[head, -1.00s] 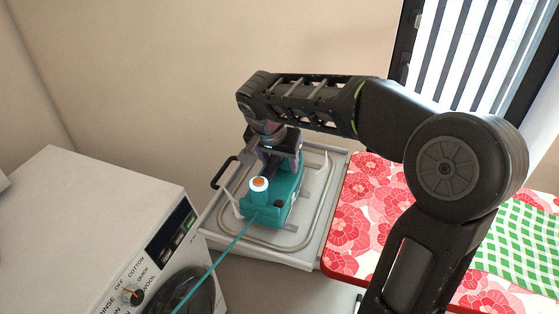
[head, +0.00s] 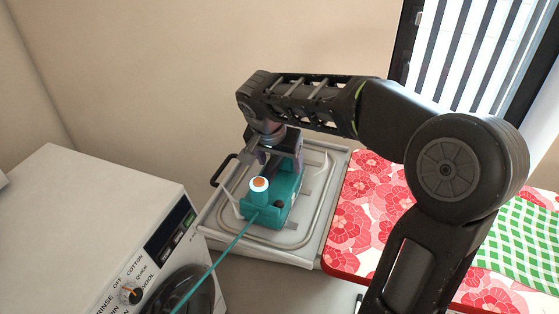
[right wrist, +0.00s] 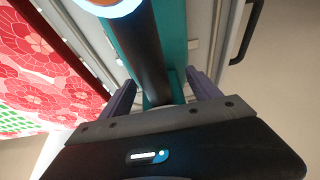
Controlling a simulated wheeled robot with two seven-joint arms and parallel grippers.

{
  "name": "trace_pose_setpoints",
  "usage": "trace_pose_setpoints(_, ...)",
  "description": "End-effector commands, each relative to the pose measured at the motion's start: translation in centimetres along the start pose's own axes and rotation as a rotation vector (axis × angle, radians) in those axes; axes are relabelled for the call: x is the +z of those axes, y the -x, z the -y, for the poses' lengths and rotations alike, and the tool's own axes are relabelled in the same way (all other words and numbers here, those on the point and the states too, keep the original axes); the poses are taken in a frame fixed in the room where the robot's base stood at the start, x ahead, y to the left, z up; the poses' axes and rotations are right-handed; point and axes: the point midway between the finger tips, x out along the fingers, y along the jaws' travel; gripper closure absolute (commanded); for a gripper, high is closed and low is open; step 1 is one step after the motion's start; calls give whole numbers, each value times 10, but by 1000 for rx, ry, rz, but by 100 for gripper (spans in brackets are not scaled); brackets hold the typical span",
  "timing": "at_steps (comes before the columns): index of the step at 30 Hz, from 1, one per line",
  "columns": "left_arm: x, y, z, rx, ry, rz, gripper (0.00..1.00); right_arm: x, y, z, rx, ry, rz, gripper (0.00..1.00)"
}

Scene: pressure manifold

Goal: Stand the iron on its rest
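The teal iron (head: 288,197) sits on the pale rest tray (head: 318,225), inside its raised metal rail. A white knob with an orange top (head: 259,184) shows at the iron's near end, and a teal cord runs from it. My right gripper (head: 270,158) is above the iron, reaching down at its handle. In the right wrist view the dark handle (right wrist: 152,55) passes between the two purple fingers (right wrist: 160,92), with narrow gaps showing on both sides. The right gripper looks open around the handle. The iron's underside is hidden. My left gripper is not in view.
A white washing machine (head: 90,215) stands at the left, with the cord crossing its front. A red floral ironing board (head: 365,215) lies right of the tray, with a green checked cloth (head: 520,245) on it. The tray has a dark side handle (head: 222,170). A wall stands behind.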

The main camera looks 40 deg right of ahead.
Motion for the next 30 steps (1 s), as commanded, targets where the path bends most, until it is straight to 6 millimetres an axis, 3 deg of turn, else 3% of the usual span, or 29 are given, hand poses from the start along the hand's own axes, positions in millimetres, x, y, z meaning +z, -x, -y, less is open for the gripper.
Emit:
trace_pose_setpoints(13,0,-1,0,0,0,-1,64,2,2,-1,4,1,4,20)
trace_pose_setpoints(25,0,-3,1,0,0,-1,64,0,62,0,-1,0,0,20)
trace_pose_setpoints(30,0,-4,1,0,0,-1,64,1,76,0,1,0,2,20)
